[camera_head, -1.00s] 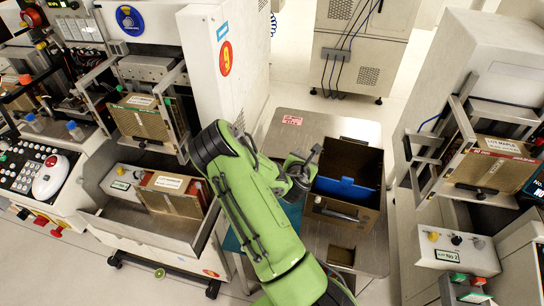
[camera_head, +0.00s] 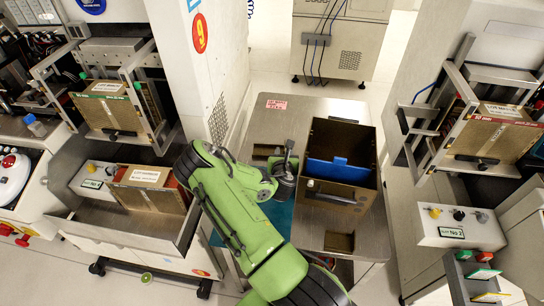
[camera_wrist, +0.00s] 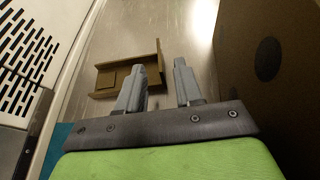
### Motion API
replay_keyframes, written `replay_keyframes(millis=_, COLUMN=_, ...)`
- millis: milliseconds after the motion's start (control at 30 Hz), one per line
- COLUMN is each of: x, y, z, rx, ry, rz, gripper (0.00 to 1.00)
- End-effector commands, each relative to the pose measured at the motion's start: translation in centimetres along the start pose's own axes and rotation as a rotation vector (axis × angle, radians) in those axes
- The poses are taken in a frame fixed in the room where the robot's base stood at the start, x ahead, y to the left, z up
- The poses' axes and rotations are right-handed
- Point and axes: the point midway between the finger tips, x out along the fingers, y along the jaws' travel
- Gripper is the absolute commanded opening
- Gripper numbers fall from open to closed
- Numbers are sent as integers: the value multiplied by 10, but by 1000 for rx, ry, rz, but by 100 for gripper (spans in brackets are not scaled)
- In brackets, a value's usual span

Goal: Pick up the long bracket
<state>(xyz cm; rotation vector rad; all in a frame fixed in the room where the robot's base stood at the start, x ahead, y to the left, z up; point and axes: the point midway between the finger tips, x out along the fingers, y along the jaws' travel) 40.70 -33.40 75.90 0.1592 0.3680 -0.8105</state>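A brown U-shaped bracket (camera_wrist: 128,68) lies flat on the metal table in the wrist view, ahead and to the left of my fingers. It seems to be the brown piece (camera_head: 265,151) partly hidden behind my gripper in the head view. A second brown bracket (camera_head: 340,242) lies near the table's front edge. I cannot tell for sure which is the long one. My gripper (camera_head: 289,152) is left of the brown box in the head view.
The open brown box (camera_head: 345,193) with a blue divider (camera_head: 340,170) stands close to the right of my gripper. A white perforated machine wall (camera_wrist: 27,50) is close on the left.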

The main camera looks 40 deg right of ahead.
Motion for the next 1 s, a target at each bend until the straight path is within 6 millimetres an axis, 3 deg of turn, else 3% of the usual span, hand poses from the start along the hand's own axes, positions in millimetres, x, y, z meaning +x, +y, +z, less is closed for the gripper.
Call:
replay_keyframes(millis=67, x=4, y=0, z=3, rx=1, ry=1, rz=0, gripper=35)
replay_keyframes(millis=333, x=53, y=0, z=2, rx=2, ry=1, rz=1, gripper=35)
replay_keyframes(millis=567, x=58, y=0, z=2, rx=0, ry=3, rz=0, gripper=35)
replay_keyframes(millis=833, x=57, y=0, z=2, rx=1, ry=3, rz=1, gripper=0)
replay_keyframes(millis=1000, x=57, y=0, z=3, rx=1, ry=2, rz=1, gripper=0)
